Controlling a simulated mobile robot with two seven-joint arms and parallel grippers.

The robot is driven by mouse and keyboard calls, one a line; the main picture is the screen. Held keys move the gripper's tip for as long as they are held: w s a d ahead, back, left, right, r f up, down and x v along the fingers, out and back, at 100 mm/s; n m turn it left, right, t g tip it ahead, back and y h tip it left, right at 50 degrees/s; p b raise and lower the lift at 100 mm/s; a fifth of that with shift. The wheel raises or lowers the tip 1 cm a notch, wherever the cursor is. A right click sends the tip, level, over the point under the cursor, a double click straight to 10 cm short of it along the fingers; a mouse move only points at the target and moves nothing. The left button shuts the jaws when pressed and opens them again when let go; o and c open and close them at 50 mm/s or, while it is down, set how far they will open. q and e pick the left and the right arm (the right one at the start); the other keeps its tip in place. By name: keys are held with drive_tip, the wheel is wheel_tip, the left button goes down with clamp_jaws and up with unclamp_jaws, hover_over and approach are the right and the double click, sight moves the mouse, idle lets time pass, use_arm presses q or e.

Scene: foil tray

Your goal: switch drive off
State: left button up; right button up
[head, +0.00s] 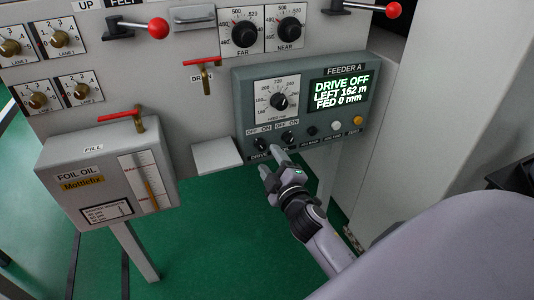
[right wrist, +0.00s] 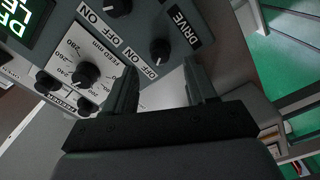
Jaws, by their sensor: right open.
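The grey FEEDER A panel (head: 243,92) carries a black DRIVE knob (head: 262,144) at its lower left, under an OFF/ON label. The panel's display (head: 339,90) reads DRIVE OFF, LEFT 162 m, FED 0 mm. My right gripper (head: 269,161) is just below and in front of the DRIVE knob. In the right wrist view the gripper (right wrist: 164,76) is open, and the DRIVE knob (right wrist: 160,50) is ahead of the gap between its fingers, apparently not touched. My left gripper is not in view.
A second OFF/ON knob (head: 288,137) sits close to the right of the DRIVE knob. A larger feed dial (head: 278,101) is above. A light ledge (head: 216,155) is to the left, and the FOIL OIL box (head: 100,170) stands farther left. Green floor lies below.

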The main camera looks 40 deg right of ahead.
drive_tip(key=shift+v, duration=1.2)
